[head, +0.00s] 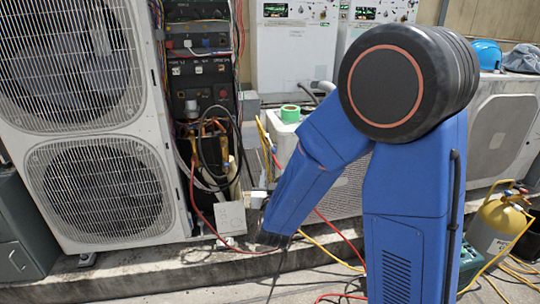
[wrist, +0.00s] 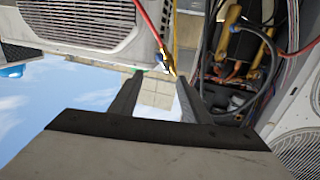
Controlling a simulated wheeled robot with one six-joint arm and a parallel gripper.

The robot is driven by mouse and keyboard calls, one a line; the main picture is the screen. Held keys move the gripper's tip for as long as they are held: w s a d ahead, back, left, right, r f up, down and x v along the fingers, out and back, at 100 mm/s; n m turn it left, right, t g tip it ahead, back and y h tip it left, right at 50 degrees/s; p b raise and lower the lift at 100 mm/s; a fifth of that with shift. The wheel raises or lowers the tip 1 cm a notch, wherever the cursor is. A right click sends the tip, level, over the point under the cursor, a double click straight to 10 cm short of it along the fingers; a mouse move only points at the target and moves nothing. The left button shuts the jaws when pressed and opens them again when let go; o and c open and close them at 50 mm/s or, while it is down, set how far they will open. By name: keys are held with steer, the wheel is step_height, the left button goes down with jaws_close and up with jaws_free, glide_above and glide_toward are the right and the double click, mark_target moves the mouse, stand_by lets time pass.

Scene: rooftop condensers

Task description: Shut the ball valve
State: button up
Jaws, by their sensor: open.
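A small brass fitting (wrist: 166,58), which looks like the ball valve, hangs at the end of a red hose in the wrist view. A yellowish part at its lower end may be its handle; I cannot tell how the handle is turned. My gripper (wrist: 160,80) is open, with its two dark fingers pointing toward the fitting. The fitting shows near the fingertips, closer to the right finger in the picture; I cannot tell whether they touch. In the head view my blue forearm reaches down to the left, and the valve is not clearly made out.
An opened condenser (head: 95,110) stands at left, with exposed pipes and wires (head: 213,140) beside it. Red and yellow hoses cross the ground. A yellow cylinder (head: 497,225) stands at right. A pale box (head: 231,217) sits left of my forearm.

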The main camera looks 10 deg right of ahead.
mark_target(274, 152)
steer(key=x, duration=1.6)
steer(key=shift+w+d, duration=0.15)
steer(key=shift+w, duration=0.05)
jaws_close()
